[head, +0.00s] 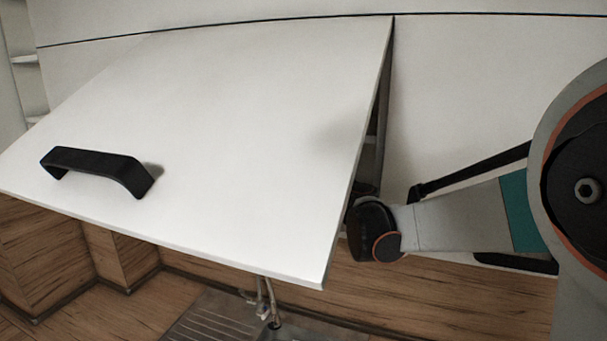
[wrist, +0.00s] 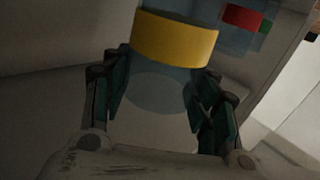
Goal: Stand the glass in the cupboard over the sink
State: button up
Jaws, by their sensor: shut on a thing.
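In the wrist view, my gripper (wrist: 155,95) is shut on a see-through bluish glass with a broad yellow band (wrist: 176,38). The fingers are on either side of its lower part, and its round end shows between them. The top of the glass is cut off by the frame. In the head view, the cupboard over the sink has its white door (head: 220,110) swung up and outward, with a black handle (head: 98,168). My arm reaches in from the right behind the door's edge. The gripper and glass are hidden there. I cannot tell whether the glass touches a shelf.
A see-through thing with red and green patches (wrist: 243,16) is close beside the glass, at the upper right of the wrist view. The sink's tap (head: 268,300) and ribbed metal drainer (head: 215,318) lie below the door. The wood splashback (head: 450,300) runs behind.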

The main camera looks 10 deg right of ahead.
jog(key=shift+f, duration=0.65)
jog(key=shift+w+d+f+p, duration=0.2)
jog(key=shift+w+f+p, duration=0.3)
jog(key=shift+f, duration=0.1)
jog(key=shift+s, duration=0.15)
jog(key=shift+f, duration=0.15)
jog(key=o, duration=1.5)
jog(key=shift+o, duration=0.2)
